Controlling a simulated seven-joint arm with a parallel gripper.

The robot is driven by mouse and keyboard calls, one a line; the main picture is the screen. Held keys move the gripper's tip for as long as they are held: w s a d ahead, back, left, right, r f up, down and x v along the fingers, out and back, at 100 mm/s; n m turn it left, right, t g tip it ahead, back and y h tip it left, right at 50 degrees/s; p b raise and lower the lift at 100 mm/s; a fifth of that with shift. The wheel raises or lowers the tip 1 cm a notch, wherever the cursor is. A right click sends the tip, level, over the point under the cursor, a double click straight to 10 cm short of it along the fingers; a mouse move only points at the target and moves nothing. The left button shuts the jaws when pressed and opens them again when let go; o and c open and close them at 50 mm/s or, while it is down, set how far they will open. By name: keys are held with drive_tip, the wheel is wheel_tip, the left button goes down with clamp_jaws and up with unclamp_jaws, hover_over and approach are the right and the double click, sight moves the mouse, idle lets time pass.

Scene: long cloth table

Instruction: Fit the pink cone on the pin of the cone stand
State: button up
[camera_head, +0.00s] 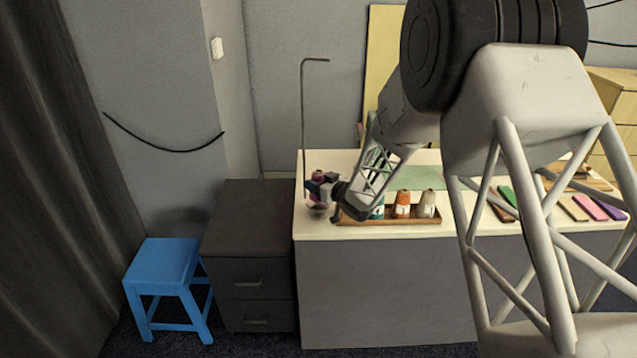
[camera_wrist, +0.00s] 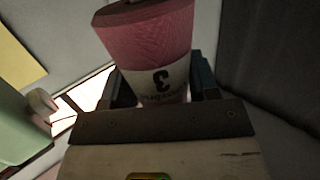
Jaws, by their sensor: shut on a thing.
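My gripper (camera_head: 322,190) is at the left end of the table and is shut on the pink cone (camera_wrist: 150,42). The cone fills the top middle of the wrist view, between the two fingers, and has a white label with dark print. In the head view only a small pink part of the cone (camera_head: 318,175) shows behind my gripper. The cone stand (camera_head: 303,110) shows as a thin upright rod with a bent top arm, just left of my gripper. Its pin is hidden, and I cannot tell whether the cone is around it.
A wooden tray (camera_head: 390,222) holds an orange cone (camera_head: 402,205), a whitish cone (camera_head: 427,205) and a partly hidden teal cone (camera_head: 377,210), right of my gripper. Coloured bars (camera_head: 590,207) lie farther right. A dark drawer unit (camera_head: 247,240) and blue stool (camera_head: 163,260) stand left.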

drive_tip(key=shift+f, duration=0.85)
idle(0.3)
drive_tip(key=o, duration=1.1)
drive_tip(key=shift+s+d, duration=0.1)
drive_tip(key=v, duration=0.7)
drive_tip(key=shift+s+d, duration=0.2)
drive_tip(key=shift+r, duration=0.1)
